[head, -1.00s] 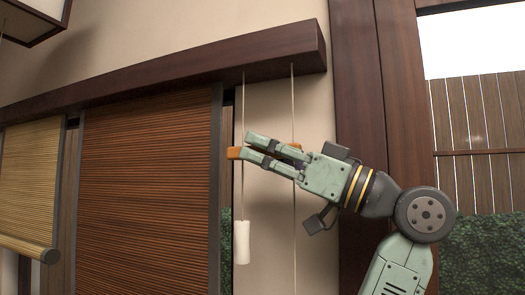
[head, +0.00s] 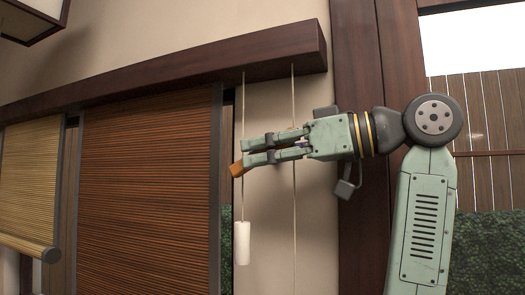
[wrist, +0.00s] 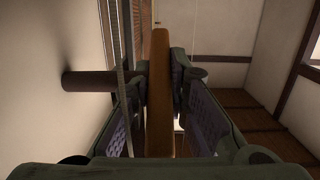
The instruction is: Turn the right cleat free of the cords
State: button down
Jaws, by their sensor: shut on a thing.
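The right cleat is an orange-brown wooden bar; its left end (head: 236,169) shows past my fingertips in the head view. In the wrist view the bar (wrist: 159,95) runs lengthwise between the finger pads. My gripper (head: 246,151) is shut on it, and its fingers hide most of the bar in the head view. Two cords hang here: the left cord (head: 242,115) and the right cord (head: 293,95). Both pass by the gripper and cleat. I cannot tell whether either cord still touches the cleat.
A white cord weight (head: 242,243) hangs below the gripper. A brown slatted blind (head: 145,190) is at the left under a dark wooden beam (head: 200,62). A dark post (wrist: 90,81) sticks out from the wall in the wrist view. A dark pillar (head: 355,60) stands at the right.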

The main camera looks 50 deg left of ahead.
jog(key=shift+t+h, duration=1)
jog(key=shift+h, duration=1)
jog(key=c, duration=1.6)
grip_release()
jog(key=shift+o, duration=0.2)
jog(key=shift+w+d+r, duration=0.15)
jog(key=shift+d, duration=0.05)
jog(key=w+d, duration=0.6)
jog(key=d, duration=0.5)
jog(key=shift+o, duration=0.4)
jog(key=shift+r, duration=0.1)
